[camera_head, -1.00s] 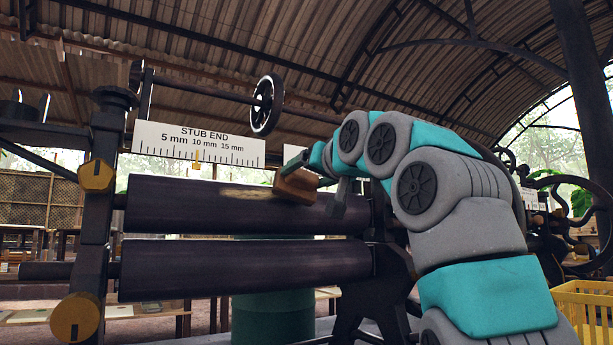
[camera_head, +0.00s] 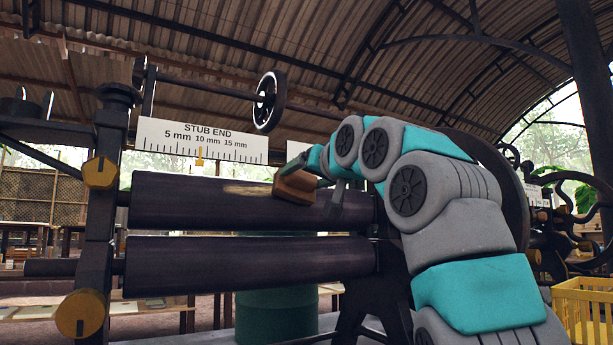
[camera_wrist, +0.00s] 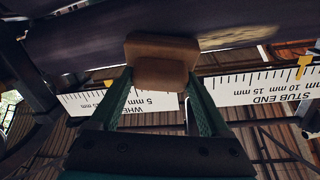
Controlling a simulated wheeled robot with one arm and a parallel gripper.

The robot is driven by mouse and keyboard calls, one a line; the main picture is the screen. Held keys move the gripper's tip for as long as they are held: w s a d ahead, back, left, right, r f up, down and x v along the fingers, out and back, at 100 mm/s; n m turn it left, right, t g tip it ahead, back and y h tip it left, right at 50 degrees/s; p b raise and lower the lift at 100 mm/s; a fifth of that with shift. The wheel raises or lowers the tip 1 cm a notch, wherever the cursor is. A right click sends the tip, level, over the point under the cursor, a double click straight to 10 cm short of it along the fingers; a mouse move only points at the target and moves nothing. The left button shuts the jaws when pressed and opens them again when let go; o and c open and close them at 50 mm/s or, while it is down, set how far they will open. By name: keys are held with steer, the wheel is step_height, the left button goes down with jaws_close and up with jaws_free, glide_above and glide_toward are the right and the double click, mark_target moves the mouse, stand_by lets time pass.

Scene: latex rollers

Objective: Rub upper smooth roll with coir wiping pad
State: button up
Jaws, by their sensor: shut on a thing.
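The upper smooth roll (camera_head: 190,203) is a dark cylinder lying across the frame, above the lower roll (camera_head: 230,265). A pale tan smear (camera_head: 246,188) lies on its upper face, just left of the pad; the smear also shows in the wrist view (camera_wrist: 240,36). My gripper (camera_head: 306,176) is shut on the brown block-shaped coir wiping pad (camera_head: 294,188). In the wrist view the pad (camera_wrist: 160,62) sits between the green fingers, against or very close to the roll (camera_wrist: 85,45). Contact under the pad is hidden.
A white STUB END scale (camera_head: 200,140) stands behind the upper roll. Yellow knobs (camera_head: 99,173) sit on the left frame post. A black handwheel (camera_head: 269,101) is above. A yellow crate (camera_head: 585,308) is at lower right, a green drum (camera_head: 275,315) below the rolls.

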mark_target(289, 176)
steer(key=shift+w+a+f, duration=0.1)
steer(key=shift+w+a, duration=0.05)
steer(key=shift+w, duration=0.05)
steer(key=shift+s+a, duration=1.1)
steer(key=shift+a, duration=0.25)
steer(key=s+a+p, duration=0.1)
steer(key=s+a, duration=0.4)
steer(key=a, duration=0.4)
steer(key=shift+s+a+f, duration=0.15)
steer(key=shift+s, duration=0.25)
steer(key=shift+w+d, duration=1.35)
steer(key=shift+d, duration=0.65)
steer(key=shift+w+d, duration=1.4)
steer(key=shift+d, duration=0.55)
steer(key=shift+w+d, duration=1.35)
steer(key=shift+d, duration=0.65)
